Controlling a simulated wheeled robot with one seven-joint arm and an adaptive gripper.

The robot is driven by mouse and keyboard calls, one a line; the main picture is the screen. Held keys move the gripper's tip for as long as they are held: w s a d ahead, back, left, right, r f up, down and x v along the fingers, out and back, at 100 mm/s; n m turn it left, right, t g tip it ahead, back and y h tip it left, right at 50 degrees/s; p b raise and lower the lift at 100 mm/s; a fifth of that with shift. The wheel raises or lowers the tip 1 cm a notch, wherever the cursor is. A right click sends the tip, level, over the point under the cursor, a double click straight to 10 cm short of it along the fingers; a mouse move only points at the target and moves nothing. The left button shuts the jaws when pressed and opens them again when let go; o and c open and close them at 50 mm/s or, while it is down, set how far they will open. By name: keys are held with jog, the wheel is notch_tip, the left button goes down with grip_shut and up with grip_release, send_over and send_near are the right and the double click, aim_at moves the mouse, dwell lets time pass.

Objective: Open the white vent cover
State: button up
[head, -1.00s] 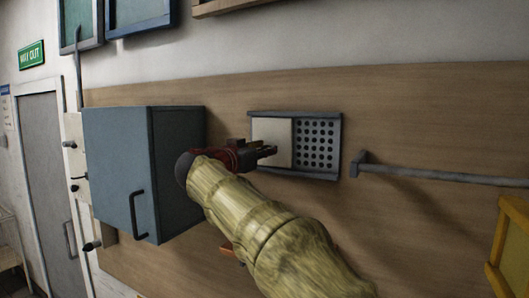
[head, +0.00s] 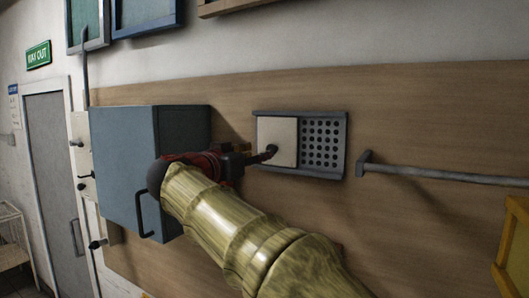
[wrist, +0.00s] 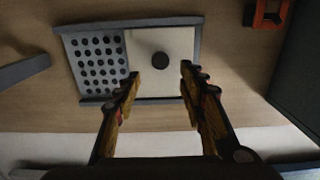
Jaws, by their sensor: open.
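The white vent cover (head: 281,134) is a flat sliding panel in a grey frame (head: 345,146) on the wood-panelled wall. It covers the left part of the vent in the head view, with the perforated plate (head: 320,142) bare on the right.
A blue-grey cabinet (head: 125,165) with a dark handle stands out from the wall left of my arm. A grey rail (head: 440,177) runs along the wall to the right of the vent. A yellow frame (head: 517,245) is at the far right.

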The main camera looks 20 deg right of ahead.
jog(key=v, duration=0.4)
jog(key=shift+s+a, duration=0.2)
jog(key=shift+a, duration=0.05)
